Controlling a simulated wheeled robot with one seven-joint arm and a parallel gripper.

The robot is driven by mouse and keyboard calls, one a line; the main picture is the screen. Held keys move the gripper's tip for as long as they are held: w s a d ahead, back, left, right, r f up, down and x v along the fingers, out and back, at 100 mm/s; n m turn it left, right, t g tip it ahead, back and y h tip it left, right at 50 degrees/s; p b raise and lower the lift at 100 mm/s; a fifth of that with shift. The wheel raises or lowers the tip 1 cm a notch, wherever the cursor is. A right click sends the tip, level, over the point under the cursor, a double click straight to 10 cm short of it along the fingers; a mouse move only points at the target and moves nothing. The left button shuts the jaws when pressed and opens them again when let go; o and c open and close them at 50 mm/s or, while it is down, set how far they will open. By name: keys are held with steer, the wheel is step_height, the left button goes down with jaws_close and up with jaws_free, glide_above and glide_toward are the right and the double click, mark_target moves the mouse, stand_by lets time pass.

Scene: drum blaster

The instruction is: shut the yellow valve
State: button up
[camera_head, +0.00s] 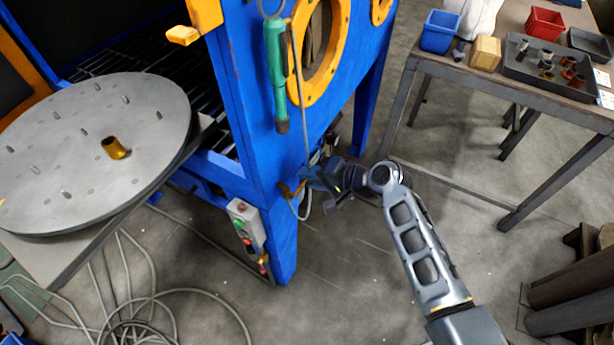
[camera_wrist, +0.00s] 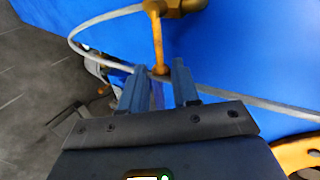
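The yellow valve (camera_wrist: 180,6) is on the blue machine wall at the top of the wrist view. Its narrow yellow lever (camera_wrist: 157,40) points down toward my gripper (camera_wrist: 158,67). The two fingers are apart, with the lever's lower end in the gap between them. I see space on both sides of the lever; contact cannot be told. In the head view, a small yellow-orange part of the valve (camera_head: 286,190) shows low on the machine, beside my gripper (camera_head: 308,180). My wrist and the machine's edge partly hide this spot.
A grey hose (camera_wrist: 100,20) loops past the valve and behind the fingers. The blue machine (camera_head: 268,170) has a control box (camera_head: 246,226) on its front leg. A workbench (camera_head: 510,78) with bins stands at right. Cables (camera_head: 150,310) lie on the floor at left.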

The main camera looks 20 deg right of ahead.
steer(key=v, duration=0.5)
steer(key=shift+s+d+r, duration=0.15)
steer(key=shift+s+r, duration=0.05)
steer(key=shift+s, duration=0.1)
steer(key=s+f+n+t+h, duration=0.1)
steer(key=s+n+h, duration=0.15)
steer(key=s, duration=0.85)
steer(key=s+f+n+h, duration=0.1)
steer(key=s+h, duration=0.2)
steer(key=s, duration=0.8)
steer(key=s+a+r+n+t, duration=0.1)
steer(key=s+r+n+t, duration=0.1)
steer(key=s+r, duration=0.5)
steer(key=s+a+r+n+t, duration=0.1)
steer(key=s+r+n, duration=0.3)
steer(key=s+r, duration=0.4)
step_height(320, 180, up, 6)
steer(key=shift+s+f+t+h, duration=0.2)
steer(key=shift+s+t+h, duration=0.15)
steer(key=shift+t, duration=0.35)
steer(key=shift+a+n, duration=0.15)
steer(key=shift+n, duration=0.1)
